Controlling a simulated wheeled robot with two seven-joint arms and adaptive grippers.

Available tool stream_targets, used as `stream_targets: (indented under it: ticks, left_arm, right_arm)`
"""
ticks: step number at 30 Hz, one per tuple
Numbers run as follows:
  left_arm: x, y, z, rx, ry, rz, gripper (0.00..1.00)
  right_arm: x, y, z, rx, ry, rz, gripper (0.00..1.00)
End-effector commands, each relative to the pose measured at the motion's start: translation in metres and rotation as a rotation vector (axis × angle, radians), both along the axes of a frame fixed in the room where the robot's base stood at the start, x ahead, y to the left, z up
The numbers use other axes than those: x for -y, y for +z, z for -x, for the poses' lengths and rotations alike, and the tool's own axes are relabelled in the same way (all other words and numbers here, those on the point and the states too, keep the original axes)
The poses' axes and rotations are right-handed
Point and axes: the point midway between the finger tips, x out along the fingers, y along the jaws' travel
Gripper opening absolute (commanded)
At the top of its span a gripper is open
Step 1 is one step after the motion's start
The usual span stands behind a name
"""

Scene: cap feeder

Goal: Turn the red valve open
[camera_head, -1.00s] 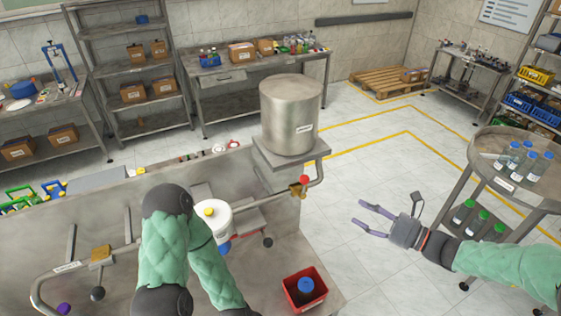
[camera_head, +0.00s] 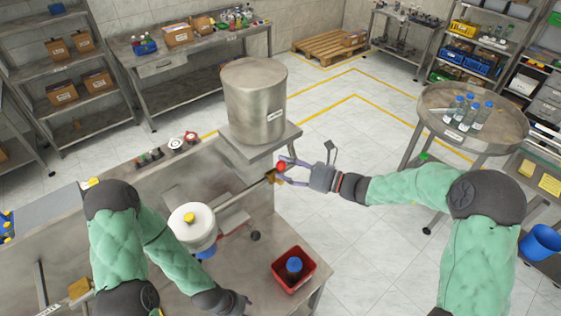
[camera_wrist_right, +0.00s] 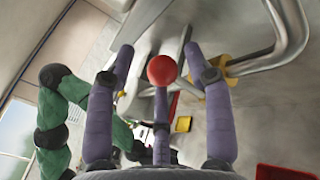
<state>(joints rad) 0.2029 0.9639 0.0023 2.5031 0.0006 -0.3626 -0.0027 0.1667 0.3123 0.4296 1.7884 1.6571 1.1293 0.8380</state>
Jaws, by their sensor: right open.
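The red valve knob (camera_head: 281,166) sits on a brass valve body (camera_head: 272,177) on the pipe below the steel tank. My right gripper (camera_head: 285,171) is open at the valve, reaching in from the right. In the right wrist view the round red knob (camera_wrist_right: 162,70) lies between the spread purple fingers (camera_wrist_right: 158,54), with the brass body (camera_wrist_right: 222,68) behind the finger on the right. I cannot tell whether any finger touches the knob. My left gripper (camera_head: 240,302) is low over the bench at the bottom, mostly hidden by its own arm.
The steel tank (camera_head: 254,102) stands on a raised plate just above the valve. A round table (camera_head: 440,98) with bottles stands at the right. The floor between is clear.

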Motion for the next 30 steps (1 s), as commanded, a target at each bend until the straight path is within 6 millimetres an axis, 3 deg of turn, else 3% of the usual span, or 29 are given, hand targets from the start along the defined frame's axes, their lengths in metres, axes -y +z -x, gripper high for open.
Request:
stream_targets:
  ticks: [6,16,17,22,30]
  left_arm:
    - [0.000,0.004,0.000,0.000,0.000,0.000,0.48]
    - [0.000,0.004,0.000,0.000,0.000,0.000,0.48]
    - [0.000,0.004,0.000,0.000,0.000,0.000,0.48]
    - [0.000,0.005,0.000,0.000,0.000,0.000,0.48]
    - [0.000,0.005,0.000,0.000,0.000,0.000,0.48]
  right_arm:
    - [-0.017,0.000,-0.009,-0.001,0.001,-0.001,0.53]
    - [-0.019,0.000,-0.010,0.000,0.000,0.000,0.53]
    - [-0.019,0.000,-0.010,0.000,0.000,0.000,0.47]
    - [-0.019,0.000,-0.010,0.000,0.000,0.000,0.00]
    - [-0.018,0.001,-0.011,-0.004,-0.001,-0.009,0.00]
